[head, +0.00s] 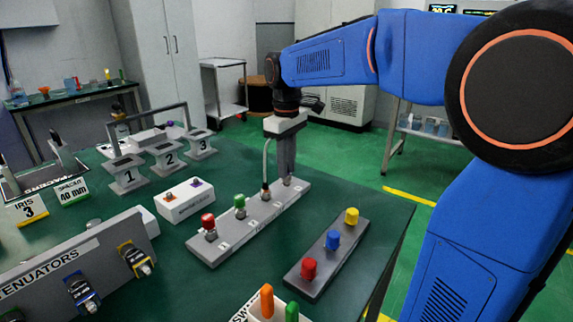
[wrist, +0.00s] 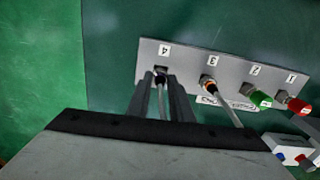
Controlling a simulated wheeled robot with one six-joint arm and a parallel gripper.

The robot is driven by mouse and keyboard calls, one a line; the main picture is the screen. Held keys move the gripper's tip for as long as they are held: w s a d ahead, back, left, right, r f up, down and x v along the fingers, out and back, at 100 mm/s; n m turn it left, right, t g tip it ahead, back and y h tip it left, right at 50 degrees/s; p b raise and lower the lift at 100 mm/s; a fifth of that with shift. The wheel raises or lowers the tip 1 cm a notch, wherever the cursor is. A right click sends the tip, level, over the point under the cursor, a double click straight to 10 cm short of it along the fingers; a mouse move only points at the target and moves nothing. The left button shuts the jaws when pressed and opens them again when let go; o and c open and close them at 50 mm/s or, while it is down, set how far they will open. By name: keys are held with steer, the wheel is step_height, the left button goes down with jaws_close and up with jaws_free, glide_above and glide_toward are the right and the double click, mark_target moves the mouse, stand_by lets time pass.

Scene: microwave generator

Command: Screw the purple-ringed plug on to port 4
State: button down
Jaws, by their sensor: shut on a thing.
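The grey port strip (head: 229,240) lies on the green table, and its ports 1 to 4 show in the wrist view (wrist: 185,62). My gripper (head: 287,172) points down over the port 4 end of the strip. In the wrist view my gripper (wrist: 160,88) is shut on a plug (wrist: 160,77) with a grey cable between the fingers. The plug is at port 4, in line with it; its purple ring cannot be made out, and I cannot tell how far it is seated.
Port 3 holds a cabled plug with an orange-brown ring (wrist: 208,84). A green cap (head: 240,202) is on port 2 and a red cap (head: 208,222) on port 1. A strip with red, blue and yellow caps (head: 319,271) lies nearer the table's right edge.

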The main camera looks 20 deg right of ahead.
steer(key=shift+f, duration=0.35)
steer(key=c, duration=1.5)
jaws_free()
step_height(320, 180, up, 17)
steer(key=shift+r, duration=0.15)
